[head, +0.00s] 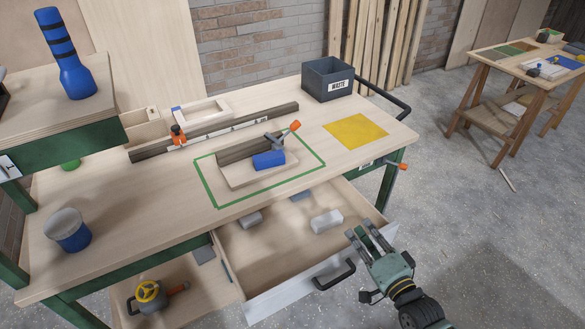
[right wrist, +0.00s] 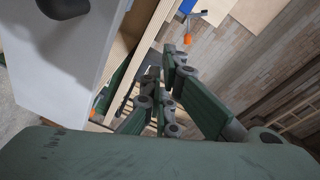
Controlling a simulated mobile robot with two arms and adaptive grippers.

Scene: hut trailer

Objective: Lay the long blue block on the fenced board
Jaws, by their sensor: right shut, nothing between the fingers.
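The blue block (head: 268,160) lies on the fenced board (head: 242,181), near its right part. The board is pale wood with a dark fence (head: 247,147) along its back, inside a green outline on the workbench. A grey clamp-like piece with an orange handle (head: 294,126) stands right behind the block and partly overlaps the fence. My right gripper (head: 366,238) is shut and empty, beyond the bench's front edge and beside the open drawer. Its fingers also show in the right wrist view (right wrist: 160,95). My left gripper is out of view.
The open drawer (head: 290,275) juts out below the bench and holds a pale block (head: 326,221) and grey pieces. A waste bin (head: 328,79) and a yellow sheet (head: 356,131) are on the bench's right. A blue cup (head: 68,232) stands at the left.

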